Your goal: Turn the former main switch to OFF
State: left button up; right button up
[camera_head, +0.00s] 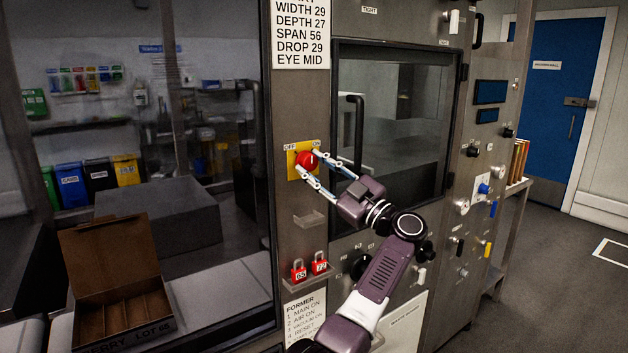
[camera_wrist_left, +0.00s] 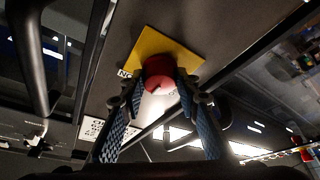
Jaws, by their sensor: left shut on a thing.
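The former main switch is a red round knob (camera_head: 306,159) on a yellow plate (camera_head: 292,171), on the steel post left of the machine's window. The plate reads OFF at upper left and ON at upper right. A pale mark on the knob seems to lie on the ON side, but it is small. My left gripper (camera_head: 309,163) has its two fingers closed around the knob, one on each side. In the left wrist view the red knob (camera_wrist_left: 158,72) sits between the fingertips, in front of the yellow plate (camera_wrist_left: 150,42). My right gripper is not in view.
Below the switch are an empty small ledge (camera_head: 310,219) and two red padlocks (camera_head: 299,270) on a lower ledge. A dark vertical handle (camera_head: 355,135) stands right of the switch. More knobs line the panel at right. An open cardboard box (camera_head: 118,270) is at lower left.

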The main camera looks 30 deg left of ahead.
pick_arm(q)
jog(key=n, duration=0.2)
jog(key=n+g+b, duration=0.1)
jog(key=n, duration=0.1)
jog(key=shift+w+d+r+g+b, duration=0.1)
jog(key=shift+g+b, duration=0.2)
jog(key=shift+r+n+g+h, duration=0.2)
jog(key=shift+n+g+h, duration=0.2)
jog(key=shift+n, duration=0.6)
jog(key=n, duration=0.1)
jog(key=n+p, duration=0.1)
jog(key=shift+r+n+g+h, duration=0.2)
jog(key=shift+n+g+h, duration=0.2)
jog(key=shift+n+g+h+p, duration=0.35)
jog(key=shift+n+p, duration=0.35)
jog(key=shift+n, duration=0.4)
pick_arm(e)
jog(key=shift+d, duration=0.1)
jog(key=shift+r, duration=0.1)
pick_arm(q)
jog(key=o, duration=1.2)
jog(key=shift+f, duration=0.1)
jog(key=shift+c, duration=0.2)
jog(key=shift+f, duration=0.1)
